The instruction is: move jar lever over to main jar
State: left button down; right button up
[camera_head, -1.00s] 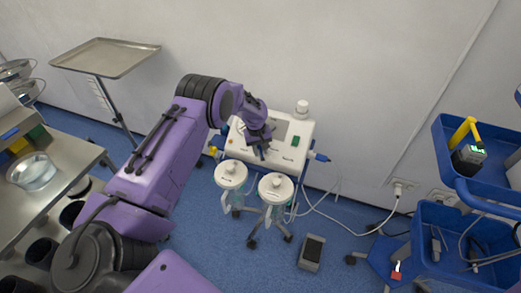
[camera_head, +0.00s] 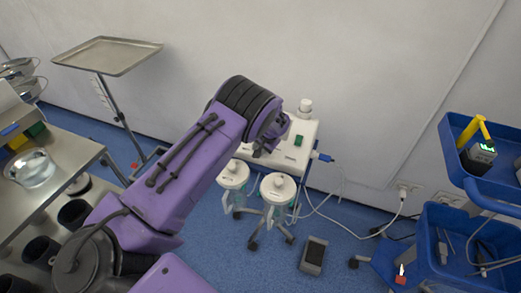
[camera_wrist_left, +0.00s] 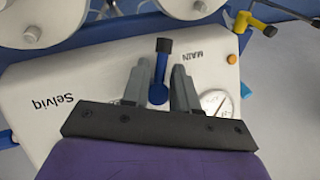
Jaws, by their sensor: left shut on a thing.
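The jar lever (camera_wrist_left: 160,68) is blue with a black tip, on the white suction unit (camera_wrist_left: 75,92). Its tip points up in the wrist view, towards the jar side. My left gripper (camera_wrist_left: 160,68) is shut on it, with a grey finger on each side. "MAIN" is printed upside down right of the lever. The jar at that side (camera_wrist_left: 190,8) and the other jar (camera_wrist_left: 37,20) show their white lids at the top edge. In the head view, my left gripper (camera_head: 263,148) is over the unit (camera_head: 295,150), above the two jars; the lever cannot be made out there. My right gripper is not in view.
A metal tray stand (camera_head: 107,56) stands at the back left. A steel table with a bowl (camera_head: 32,170) is at the left. A blue cart (camera_head: 470,235) is at the right. A foot pedal (camera_head: 313,255) and a white cable lie on the floor.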

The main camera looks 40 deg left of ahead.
pick_arm(q)
jog(key=shift+a+m+t+y, duration=0.1)
jog(key=shift+m+t+y, duration=0.2)
jog(key=shift+m+y, duration=0.55)
jog(key=shift+w+r+m+h+b, duration=0.1)
jog(key=shift+m+h+b, duration=0.2)
jog(key=shift+m, duration=0.15)
jog(key=c, duration=1.2)
grip_release()
jog(key=shift+o, duration=0.2)
jog(key=b+v, duration=0.1)
jog(key=v, duration=0.9)
jog(key=shift+d, duration=0.2)
